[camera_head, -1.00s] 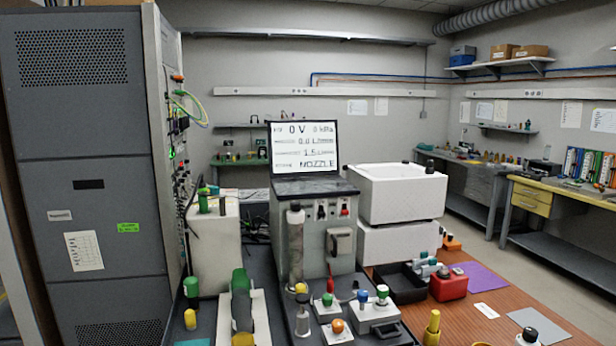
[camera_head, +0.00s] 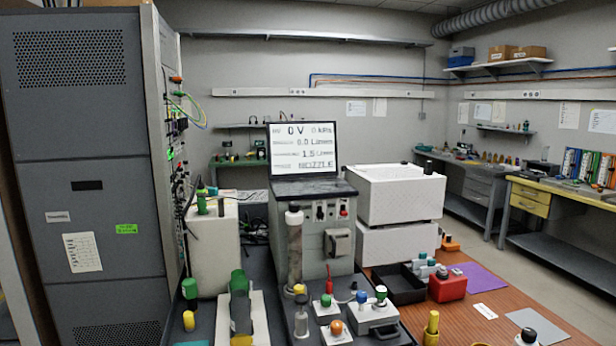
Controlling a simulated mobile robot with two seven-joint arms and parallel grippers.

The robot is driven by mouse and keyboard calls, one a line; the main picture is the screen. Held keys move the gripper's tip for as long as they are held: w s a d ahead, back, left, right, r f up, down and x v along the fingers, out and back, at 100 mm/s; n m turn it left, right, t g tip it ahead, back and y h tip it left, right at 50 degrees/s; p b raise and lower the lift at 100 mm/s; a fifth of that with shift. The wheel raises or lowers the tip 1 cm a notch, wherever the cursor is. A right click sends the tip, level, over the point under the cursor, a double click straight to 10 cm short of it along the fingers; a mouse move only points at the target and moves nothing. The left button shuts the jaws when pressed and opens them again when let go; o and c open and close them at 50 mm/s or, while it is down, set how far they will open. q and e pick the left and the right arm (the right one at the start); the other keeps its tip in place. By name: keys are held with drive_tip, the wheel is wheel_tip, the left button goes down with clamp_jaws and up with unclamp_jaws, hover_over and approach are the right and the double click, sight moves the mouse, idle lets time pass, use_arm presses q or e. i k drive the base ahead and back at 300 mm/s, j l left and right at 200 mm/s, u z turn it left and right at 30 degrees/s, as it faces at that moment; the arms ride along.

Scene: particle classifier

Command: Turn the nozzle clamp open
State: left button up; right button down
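A grey instrument box (camera_head: 327,238) stands at the centre, with a screen (camera_head: 303,150) on top that reads 0 V and NOZZLE. A clear upright tube (camera_head: 294,250) with a white cap stands at its front left. A green-capped dark cylinder (camera_head: 240,300) stands on a white plate to the left. Small blocks with a green knob (camera_head: 326,300), an orange knob (camera_head: 337,327) and a blue knob (camera_head: 362,297) sit in front. I cannot tell which part is the nozzle clamp. Neither gripper is in view.
A tall grey rack (camera_head: 85,180) fills the left side. A white box stack (camera_head: 398,205), a black tray (camera_head: 398,284) and a red container (camera_head: 447,287) stand right of the instrument. The brown tabletop (camera_head: 465,325) has some free room at the right front.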

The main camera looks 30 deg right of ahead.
sight(361, 295)
drive_tip(key=z, duration=1.3)
